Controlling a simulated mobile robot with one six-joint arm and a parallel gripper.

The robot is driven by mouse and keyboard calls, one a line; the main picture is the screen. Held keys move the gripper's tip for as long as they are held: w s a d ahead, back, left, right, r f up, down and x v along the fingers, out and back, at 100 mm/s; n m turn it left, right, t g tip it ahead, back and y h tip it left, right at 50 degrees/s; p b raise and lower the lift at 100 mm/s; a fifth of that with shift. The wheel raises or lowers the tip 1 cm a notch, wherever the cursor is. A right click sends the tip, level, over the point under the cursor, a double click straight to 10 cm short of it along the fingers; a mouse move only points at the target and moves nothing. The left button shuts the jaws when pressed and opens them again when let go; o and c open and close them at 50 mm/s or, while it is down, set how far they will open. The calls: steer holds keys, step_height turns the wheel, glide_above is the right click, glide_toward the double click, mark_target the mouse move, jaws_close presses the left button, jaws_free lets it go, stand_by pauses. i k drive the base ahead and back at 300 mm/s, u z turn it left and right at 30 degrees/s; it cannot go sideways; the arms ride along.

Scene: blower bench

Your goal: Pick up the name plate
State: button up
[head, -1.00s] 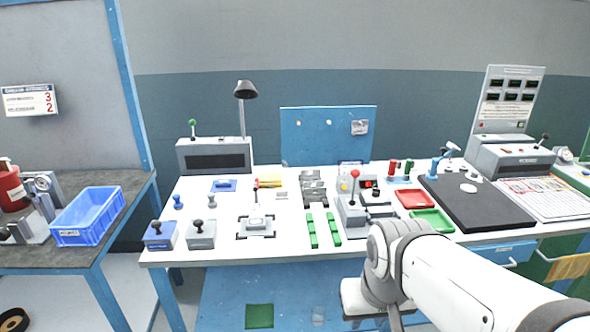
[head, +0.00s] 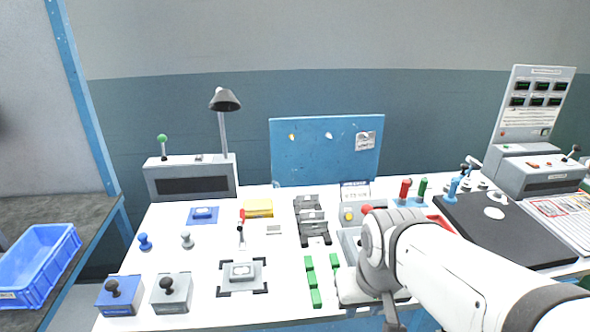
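A small flat grey plate (head: 273,229) lies on the white bench top, left of the black stepped holders; it may be the name plate, but no lettering on it can be read. I cannot tell for sure which is the name plate. My arm comes in from the lower right, over the front of the bench. Its gripper does not show; the arm's end runs out of the bottom edge.
Black stepped holders (head: 311,218) and green strips (head: 312,283) stand between the plates and my arm. A lever (head: 241,232) and a yellow block (head: 258,207) are close to the grey plate. A lamp (head: 224,101) rises behind. A blue crate (head: 38,265) is on the left table.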

mark_target(305, 204)
steer(key=i, duration=0.85)
steer(key=u, duration=0.05)
